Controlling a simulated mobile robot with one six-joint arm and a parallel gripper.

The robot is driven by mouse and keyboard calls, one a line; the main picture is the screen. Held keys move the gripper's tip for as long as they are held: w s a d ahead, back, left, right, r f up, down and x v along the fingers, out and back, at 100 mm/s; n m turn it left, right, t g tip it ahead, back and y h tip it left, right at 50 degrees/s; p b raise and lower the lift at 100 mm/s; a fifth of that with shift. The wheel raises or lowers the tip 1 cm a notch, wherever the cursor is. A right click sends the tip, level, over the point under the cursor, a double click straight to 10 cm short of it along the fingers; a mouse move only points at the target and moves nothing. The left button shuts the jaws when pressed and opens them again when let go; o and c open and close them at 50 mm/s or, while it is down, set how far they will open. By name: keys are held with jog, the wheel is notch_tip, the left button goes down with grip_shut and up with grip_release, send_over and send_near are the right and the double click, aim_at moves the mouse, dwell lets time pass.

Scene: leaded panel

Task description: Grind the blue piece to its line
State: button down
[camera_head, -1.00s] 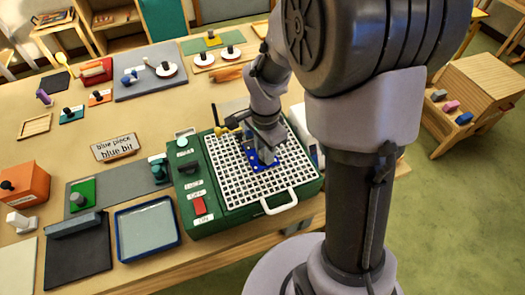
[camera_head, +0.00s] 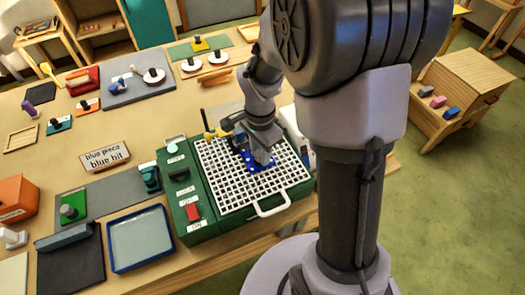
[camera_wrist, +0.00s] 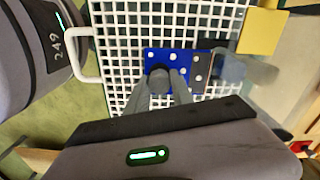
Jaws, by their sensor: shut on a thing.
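The blue piece (camera_head: 250,166) lies flat on the white grid (camera_head: 229,200) of the green grinder (camera_head: 203,226). In the wrist view the blue piece (camera_wrist: 163,58) shows white dots and a dark round knob. My gripper (camera_wrist: 160,84) is shut on this knob, its grey fingers on either side. A dark and grey grinder part (camera_wrist: 229,66) stands close at the piece's right in the wrist view; I cannot tell whether they touch. The line on the piece cannot be made out. In the head view my gripper (camera_head: 262,152) hides part of the piece.
A red switch (camera_head: 193,213) is on the grinder's left side. A white handle (camera_head: 272,206) juts out in front. A blue-rimmed tray (camera_head: 141,267) and a sign (camera_head: 105,157) reading "blue piece blue bit" lie left.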

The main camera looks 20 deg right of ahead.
jog(key=shift+a, duration=1.1)
jog(key=shift+w+a+b, duration=0.1)
jog(key=shift+a+b, duration=0.35)
jog(key=shift+a, duration=0.9)
jog(key=shift+d, duration=0.15)
jog(key=shift+d, duration=1.25)
jog(key=shift+d, duration=1.4)
jog(key=shift+a, duration=0.15)
